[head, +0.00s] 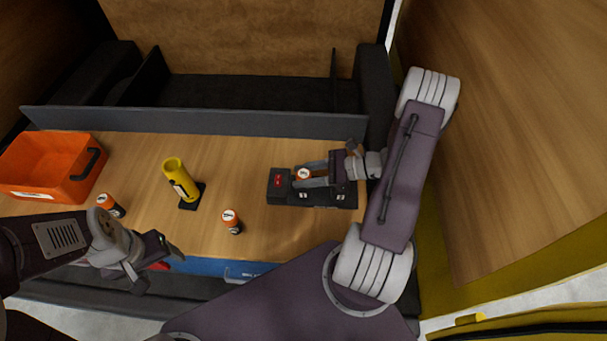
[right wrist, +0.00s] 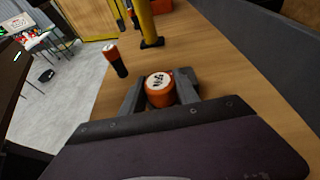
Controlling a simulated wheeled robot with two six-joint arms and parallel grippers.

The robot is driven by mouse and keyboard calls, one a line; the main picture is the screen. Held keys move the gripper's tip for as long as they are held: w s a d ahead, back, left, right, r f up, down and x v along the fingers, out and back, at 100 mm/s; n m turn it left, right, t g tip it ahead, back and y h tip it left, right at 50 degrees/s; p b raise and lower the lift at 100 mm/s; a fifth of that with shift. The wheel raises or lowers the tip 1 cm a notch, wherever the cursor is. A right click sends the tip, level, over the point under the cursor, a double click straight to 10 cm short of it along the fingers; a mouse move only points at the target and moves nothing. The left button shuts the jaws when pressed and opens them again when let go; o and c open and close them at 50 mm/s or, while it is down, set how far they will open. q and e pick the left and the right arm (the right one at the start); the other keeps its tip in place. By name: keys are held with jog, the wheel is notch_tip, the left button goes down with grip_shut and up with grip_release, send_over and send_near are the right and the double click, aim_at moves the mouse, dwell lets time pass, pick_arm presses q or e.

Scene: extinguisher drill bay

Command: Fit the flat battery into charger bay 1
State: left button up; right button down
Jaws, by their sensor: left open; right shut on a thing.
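My right gripper (head: 305,177) is shut on an orange battery (head: 303,173) with a white top, over the charger (head: 277,190). In the right wrist view the held battery (right wrist: 158,92) is upright between the fingers (right wrist: 160,100). The charger is a black block with a small red display at its left end. The fingers hide part of it, and I cannot tell whether the battery is seated in a bay. Two other orange and black batteries stand on the bench, one in the middle (head: 232,221) and one at left (head: 110,205). My left gripper (head: 172,252) is open and empty near the front edge.
A yellow cylinder (head: 178,178) stands on a black base on the wooden bench (head: 255,155). An orange bin (head: 48,165) is at the far left. A grey rail (head: 200,121) runs along the back. Bare bench lies between cylinder and charger.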

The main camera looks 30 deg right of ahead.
jog(key=shift+f, duration=0.3)
jog(key=c, duration=0.8)
grip_release()
jog(key=shift+c, duration=0.2)
jog(key=b+v, duration=0.2)
jog(key=v, duration=0.7)
